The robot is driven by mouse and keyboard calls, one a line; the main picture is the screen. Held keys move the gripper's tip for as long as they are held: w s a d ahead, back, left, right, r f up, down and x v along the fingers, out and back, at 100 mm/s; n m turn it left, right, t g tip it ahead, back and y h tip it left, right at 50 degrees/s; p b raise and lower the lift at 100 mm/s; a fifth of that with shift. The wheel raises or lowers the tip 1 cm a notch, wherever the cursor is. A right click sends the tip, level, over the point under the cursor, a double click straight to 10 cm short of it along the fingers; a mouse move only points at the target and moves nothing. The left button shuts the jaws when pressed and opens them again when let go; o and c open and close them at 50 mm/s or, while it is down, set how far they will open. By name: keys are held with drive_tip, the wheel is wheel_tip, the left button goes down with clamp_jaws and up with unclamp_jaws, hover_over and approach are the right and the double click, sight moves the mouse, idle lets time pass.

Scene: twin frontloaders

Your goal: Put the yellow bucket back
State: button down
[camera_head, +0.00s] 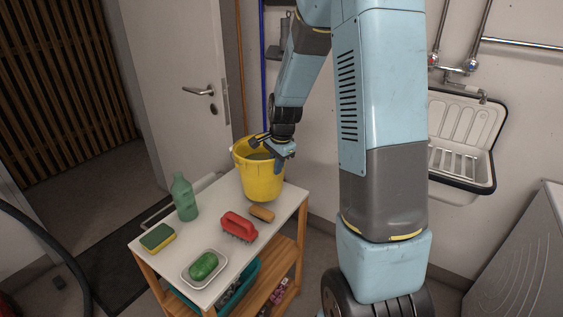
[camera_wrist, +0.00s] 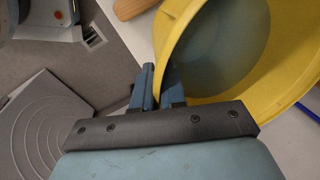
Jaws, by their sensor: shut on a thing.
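The yellow bucket (camera_head: 258,179) is at the far end of the white-topped cart (camera_head: 214,262) in the head view. It looks upright, and I cannot tell whether its base touches the cart top. My gripper (camera_head: 284,152) is at the bucket's right rim, shut on its wall. In the wrist view my gripper's fingers (camera_wrist: 158,88) pinch the rim of the bucket (camera_wrist: 186,22). The inside of the bucket shows grey-blue there.
On the cart stand a green bottle (camera_head: 185,197), a sponge (camera_head: 157,237), a red brush (camera_head: 239,226), a tan block (camera_head: 262,214) and a soap dish (camera_head: 191,281) with green soap. A wall sink (camera_head: 462,150) is right. A door (camera_head: 176,120) stands behind.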

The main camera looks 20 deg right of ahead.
sight(274, 187)
drive_tip(key=shift+w+a+f, duration=0.1)
drive_tip(key=shift+w+f, duration=0.1)
drive_tip(key=shift+f, duration=0.55)
drive_tip(key=shift+w+a+f, duration=0.1)
drive_tip(key=shift+w+f, duration=0.15)
drive_tip(key=shift+f, duration=0.45)
drive_tip(key=shift+w+a+f, duration=0.1)
drive_tip(key=shift+w+f, duration=0.1)
drive_tip(key=shift+f, duration=0.55)
drive_tip(key=c, duration=1.7)
unclamp_jaws()
drive_tip(key=shift+s+d+f, duration=0.1)
drive_tip(key=shift+s+f, duration=0.05)
drive_tip(key=o, duration=0.5)
